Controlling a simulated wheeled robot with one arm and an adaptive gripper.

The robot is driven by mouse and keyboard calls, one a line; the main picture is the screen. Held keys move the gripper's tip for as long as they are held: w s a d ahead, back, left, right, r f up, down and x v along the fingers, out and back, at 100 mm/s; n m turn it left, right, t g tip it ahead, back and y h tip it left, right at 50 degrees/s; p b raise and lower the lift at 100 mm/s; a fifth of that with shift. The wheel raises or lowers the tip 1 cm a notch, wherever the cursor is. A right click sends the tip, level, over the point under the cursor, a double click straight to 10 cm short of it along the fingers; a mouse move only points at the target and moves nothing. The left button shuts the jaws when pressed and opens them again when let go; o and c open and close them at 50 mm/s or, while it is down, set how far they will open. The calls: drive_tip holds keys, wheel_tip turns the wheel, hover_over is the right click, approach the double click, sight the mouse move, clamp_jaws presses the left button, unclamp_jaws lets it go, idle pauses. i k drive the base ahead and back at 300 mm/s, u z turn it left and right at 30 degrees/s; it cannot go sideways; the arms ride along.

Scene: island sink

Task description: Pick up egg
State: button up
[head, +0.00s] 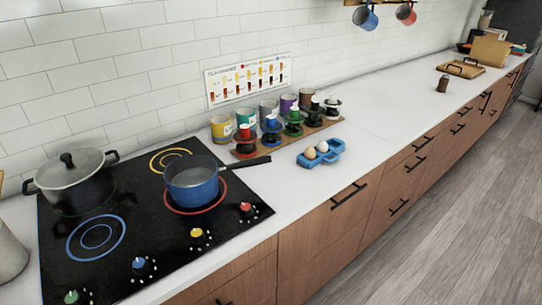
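Two eggs sit in a small blue egg holder (331,157) on the white counter, to the right of the stove. One egg is brownish (309,153), at the left end of the holder. The other egg is whiter (322,146), just right of it. My gripper is not in the head view, so I cannot see its state or where it is.
Colored canisters and stoppers stand on a wooden board (243,154) behind the holder. A blue pan (193,186) sits on the black stove (130,222), its handle reaching toward the board. A lidded pot (72,181) is at left.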

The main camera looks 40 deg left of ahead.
sight(310, 154)
drive_tip(key=u, duration=1.3)
